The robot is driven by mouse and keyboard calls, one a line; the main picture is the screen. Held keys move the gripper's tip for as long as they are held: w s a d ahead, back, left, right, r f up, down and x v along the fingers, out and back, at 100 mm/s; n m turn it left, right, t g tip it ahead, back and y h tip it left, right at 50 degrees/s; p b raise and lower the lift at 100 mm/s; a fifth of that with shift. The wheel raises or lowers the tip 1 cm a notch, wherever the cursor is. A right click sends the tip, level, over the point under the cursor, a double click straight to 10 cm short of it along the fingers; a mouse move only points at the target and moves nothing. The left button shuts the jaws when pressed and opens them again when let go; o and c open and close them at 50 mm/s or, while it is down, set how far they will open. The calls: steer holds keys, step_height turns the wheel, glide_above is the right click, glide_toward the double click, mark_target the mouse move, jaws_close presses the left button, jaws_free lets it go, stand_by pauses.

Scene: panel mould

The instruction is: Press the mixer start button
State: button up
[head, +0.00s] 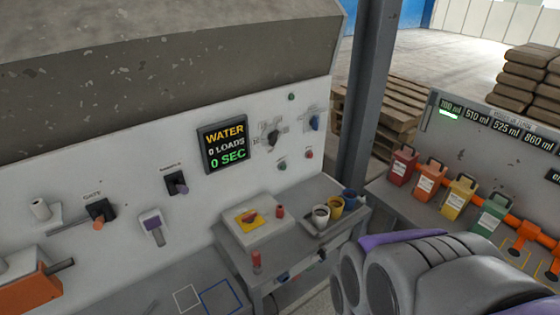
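The panel (120,130) is a pale upright wall with a black display (223,147) reading WATER, 0 LOADS, 0 SEC. Right of the display are a small green button (291,97), a second small green button (282,167) and a small red button (309,154). Their labels are too small to read, so I cannot tell which one starts the mixer. A dark rotary knob (271,135) and a blue knob (315,123) sit among them. My grey and purple arm fills the lower right, apart from the buttons. My gripper's fingertips do not show.
Levers, including an orange GATE handle (100,220), stick out at left. A grey post (368,100) stands right of the panel. Coloured containers (402,167) line the right bench.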

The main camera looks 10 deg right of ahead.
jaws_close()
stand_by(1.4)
